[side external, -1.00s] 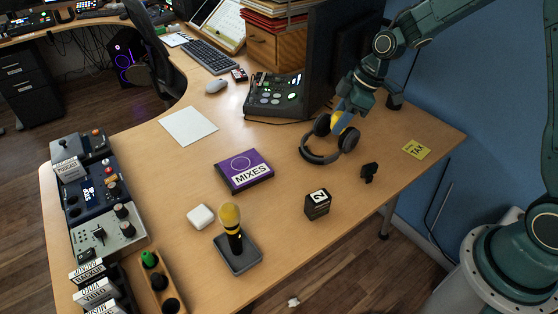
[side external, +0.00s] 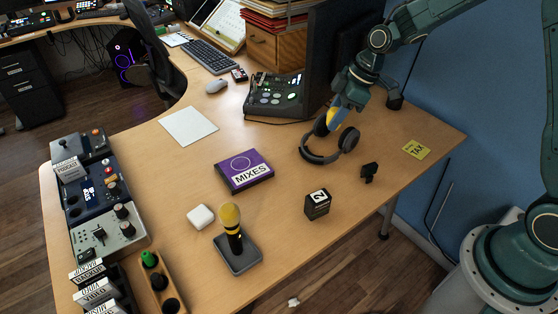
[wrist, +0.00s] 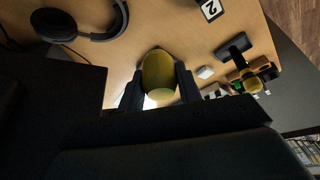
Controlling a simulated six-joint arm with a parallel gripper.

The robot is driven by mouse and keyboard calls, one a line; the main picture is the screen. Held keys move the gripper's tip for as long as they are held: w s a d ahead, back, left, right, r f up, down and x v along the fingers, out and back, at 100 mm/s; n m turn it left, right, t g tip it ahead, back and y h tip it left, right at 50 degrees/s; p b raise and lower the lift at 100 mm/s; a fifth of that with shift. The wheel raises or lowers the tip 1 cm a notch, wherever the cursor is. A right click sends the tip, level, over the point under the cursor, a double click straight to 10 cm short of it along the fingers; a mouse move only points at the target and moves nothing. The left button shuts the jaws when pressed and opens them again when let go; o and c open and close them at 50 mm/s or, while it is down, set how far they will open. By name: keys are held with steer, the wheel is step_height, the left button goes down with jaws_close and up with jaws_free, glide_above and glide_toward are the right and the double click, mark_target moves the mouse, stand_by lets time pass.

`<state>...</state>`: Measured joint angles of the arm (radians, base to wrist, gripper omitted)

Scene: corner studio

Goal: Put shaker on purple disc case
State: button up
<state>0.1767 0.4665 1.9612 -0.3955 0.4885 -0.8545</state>
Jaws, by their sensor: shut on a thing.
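The shaker, a yellow egg shape (side external: 331,117), is between the fingers of my gripper (side external: 337,108), above the far side of the headphones. In the wrist view the shaker (wrist: 158,74) sits between the two dark fingers of my gripper (wrist: 159,88), which is shut on it. The purple disc case (side external: 236,171), labelled MIXES, lies flat on the desk, left of and nearer than my gripper in the side view. Its top is bare. I cannot make out the case in the wrist view.
Black headphones (side external: 322,158) lie below my gripper. A dark control pad (side external: 274,96) and a monitor stand behind. A microphone on a base (side external: 234,238), a white square box (side external: 200,216) and a black number cube (side external: 317,205) are near the case. The desk between headphones and case is clear.

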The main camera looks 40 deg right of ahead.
steer(key=w+a+r+n, duration=0.1)
steer(key=w+a+n, duration=0.1)
steer(key=w+a, duration=0.65)
steer(key=r+n+g, duration=0.1)
glide_above(243, 175)
steer(key=d, duration=0.2)
steer(key=shift+s+a+r, duration=0.2)
steer(key=shift+s, duration=0.05)
steer(key=shift+f, duration=0.15)
steer(key=shift+y, duration=0.3)
step_height(243, 175, down, 20)
steer(key=shift+r, duration=0.15)
stand_by(0.4)
steer(key=o, duration=1)
